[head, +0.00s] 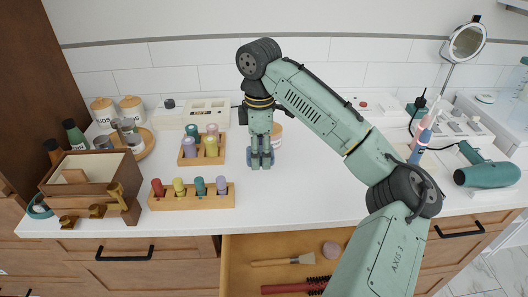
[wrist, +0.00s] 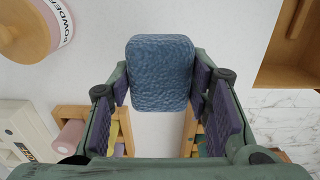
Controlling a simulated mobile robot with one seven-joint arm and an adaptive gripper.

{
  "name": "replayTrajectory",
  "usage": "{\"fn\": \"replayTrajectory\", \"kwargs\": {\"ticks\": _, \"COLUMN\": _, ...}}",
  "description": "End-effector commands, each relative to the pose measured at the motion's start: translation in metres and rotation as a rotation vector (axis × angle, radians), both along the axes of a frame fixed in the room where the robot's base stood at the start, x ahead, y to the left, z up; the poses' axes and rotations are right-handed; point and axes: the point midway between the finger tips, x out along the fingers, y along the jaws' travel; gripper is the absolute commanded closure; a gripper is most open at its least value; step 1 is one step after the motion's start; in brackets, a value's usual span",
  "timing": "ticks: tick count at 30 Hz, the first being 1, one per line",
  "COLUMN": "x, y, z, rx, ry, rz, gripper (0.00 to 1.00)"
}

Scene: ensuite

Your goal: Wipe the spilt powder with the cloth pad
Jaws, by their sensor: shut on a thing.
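My gripper (head: 260,162) points down over the middle of the white counter. In the wrist view its two fingers are shut on the blue cloth pad (wrist: 160,73), which is textured, with rounded corners. In the head view the pad shows only as small blue edges beside the fingertips. It is at or just above the counter; I cannot tell whether it touches. A jar labelled as powder (wrist: 62,20) shows at the upper left of the wrist view; in the head view it stands partly hidden behind my gripper. I cannot make out spilt powder on the white surface.
Two wooden racks of coloured bottles, the back one (head: 187,161) and the front one (head: 160,204), stand left of my gripper. A wooden box (head: 70,190) is farther left. A hair dryer (head: 487,174) lies at right. An open drawer (head: 240,246) juts out below.

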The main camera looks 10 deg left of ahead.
Motion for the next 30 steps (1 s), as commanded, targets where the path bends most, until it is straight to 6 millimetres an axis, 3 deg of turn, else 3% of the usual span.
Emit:
{"fn": "replayTrajectory", "kwargs": {"ticks": 9, "x": 0.001, "y": 0.009, "z": 0.022, "rx": 0.000, "ry": 0.000, "rz": -0.001, "gripper": 0.81}}
{"fn": "replayTrajectory", "kwargs": {"ticks": 30, "x": 0.001, "y": 0.009, "z": 0.022, "rx": 0.000, "ry": 0.000, "rz": 0.000, "gripper": 0.81}}
